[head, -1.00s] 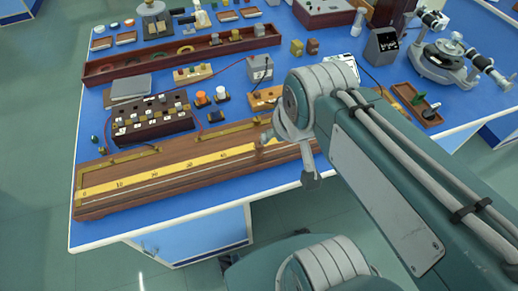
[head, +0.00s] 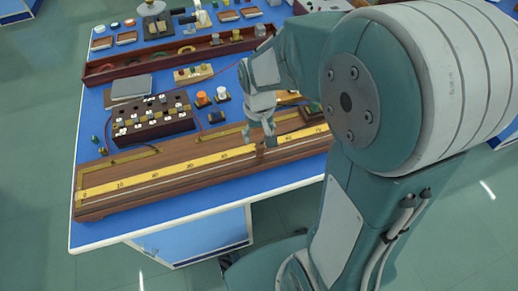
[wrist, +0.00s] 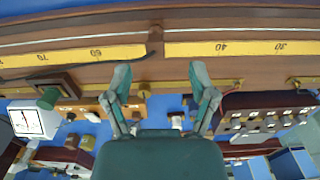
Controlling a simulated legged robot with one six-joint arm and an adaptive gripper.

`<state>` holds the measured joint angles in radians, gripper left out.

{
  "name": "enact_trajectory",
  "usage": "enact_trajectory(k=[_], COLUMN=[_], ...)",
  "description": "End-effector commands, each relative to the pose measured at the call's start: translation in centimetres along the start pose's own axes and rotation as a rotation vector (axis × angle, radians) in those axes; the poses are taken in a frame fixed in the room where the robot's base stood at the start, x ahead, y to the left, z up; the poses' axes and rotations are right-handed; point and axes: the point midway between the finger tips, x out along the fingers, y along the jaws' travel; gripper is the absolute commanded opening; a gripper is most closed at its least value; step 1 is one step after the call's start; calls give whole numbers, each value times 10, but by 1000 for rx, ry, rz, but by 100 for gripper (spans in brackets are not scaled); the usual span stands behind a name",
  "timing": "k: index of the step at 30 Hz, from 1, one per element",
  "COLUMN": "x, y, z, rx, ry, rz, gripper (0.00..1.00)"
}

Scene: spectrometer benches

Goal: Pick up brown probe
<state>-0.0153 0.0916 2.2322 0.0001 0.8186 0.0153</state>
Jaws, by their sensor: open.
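The brown probe (head: 260,151) stands upright on the long wooden metre board (head: 150,195), near the middle of its yellow scale. In the wrist view the probe (wrist: 155,38) is a small brown piece in the gap between two scale lengths, with a dark wire beside it. My gripper (head: 262,133) is just above it in the head view, pointing down. In the wrist view the two fingers of my gripper (wrist: 158,76) are spread apart with nothing between them. The probe lies beyond the fingertips, roughly centred between them. My fingers partly hide the probe in the head view.
A dark resistance box (head: 150,118) stands behind the board at left; it also shows in the wrist view (wrist: 265,112). Orange and white knobs (head: 203,98) stand beside it. A long wooden tray (head: 120,70) lies farther back. The floor in front is clear.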

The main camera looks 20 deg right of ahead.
Motion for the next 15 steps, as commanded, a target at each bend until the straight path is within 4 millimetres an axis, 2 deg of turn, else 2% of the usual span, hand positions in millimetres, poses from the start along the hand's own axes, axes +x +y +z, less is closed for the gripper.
enact_trajectory(k=[3, 11, 15], x=[22, 43, 63], y=[0, 2, 5], z=[1, -2, -9], rx=[0, 1, 2], ry=[-6, -2, -4], rz=[0, 0, 0], gripper=[73, 73, 73])
